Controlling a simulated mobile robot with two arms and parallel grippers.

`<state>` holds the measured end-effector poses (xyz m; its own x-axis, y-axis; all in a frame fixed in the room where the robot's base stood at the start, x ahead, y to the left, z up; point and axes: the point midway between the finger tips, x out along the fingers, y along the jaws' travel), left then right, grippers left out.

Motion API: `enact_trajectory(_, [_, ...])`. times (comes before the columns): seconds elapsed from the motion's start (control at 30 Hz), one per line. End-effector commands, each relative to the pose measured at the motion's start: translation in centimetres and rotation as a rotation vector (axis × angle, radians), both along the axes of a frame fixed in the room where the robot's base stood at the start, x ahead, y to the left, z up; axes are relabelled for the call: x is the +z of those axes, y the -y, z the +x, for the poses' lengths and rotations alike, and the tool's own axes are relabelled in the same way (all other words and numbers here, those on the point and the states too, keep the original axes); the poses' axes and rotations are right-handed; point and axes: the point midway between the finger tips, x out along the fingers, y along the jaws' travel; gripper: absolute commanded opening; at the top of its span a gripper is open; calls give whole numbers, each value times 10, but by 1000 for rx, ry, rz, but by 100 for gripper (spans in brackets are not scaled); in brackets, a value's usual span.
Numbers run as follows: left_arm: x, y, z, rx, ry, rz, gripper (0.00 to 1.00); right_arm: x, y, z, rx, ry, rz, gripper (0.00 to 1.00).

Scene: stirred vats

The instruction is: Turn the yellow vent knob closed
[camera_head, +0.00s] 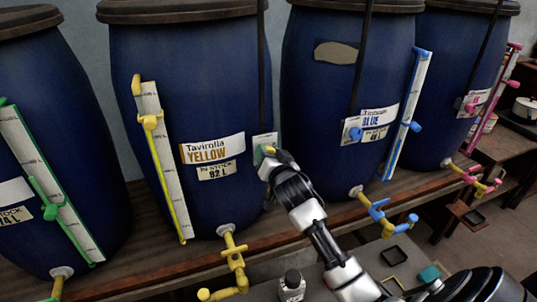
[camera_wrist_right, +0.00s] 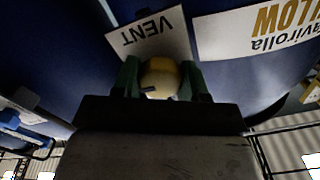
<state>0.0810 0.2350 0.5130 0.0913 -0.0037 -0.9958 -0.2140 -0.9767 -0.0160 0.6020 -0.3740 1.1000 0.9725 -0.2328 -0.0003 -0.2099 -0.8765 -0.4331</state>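The yellow vent knob (camera_wrist_right: 160,78) is a small round knob beside a white VENT label (camera_wrist_right: 150,33) on the blue yellow-dye vat (camera_head: 190,90). In the wrist view it sits between my right gripper's two green fingers (camera_wrist_right: 160,82), which appear to touch it on both sides. In the head view my right gripper (camera_head: 268,152) reaches the vat's right side, at the label, and mostly hides the knob. A dark mark shows low on the knob, but its turn angle is hard to tell. My left gripper is not in view.
A yellow level gauge (camera_head: 164,160) and a yellow tap (camera_head: 233,252) are on the same vat. A blue-tap vat (camera_head: 325,110) stands close on the right, with its own blue vent knob (camera_head: 355,133). A small bottle (camera_head: 292,286) stands below, near my arm.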

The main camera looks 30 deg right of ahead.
Motion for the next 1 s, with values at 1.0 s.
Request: enact_trajectory(1.0, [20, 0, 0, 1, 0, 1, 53, 2, 0, 0, -1, -112, -468, 20])
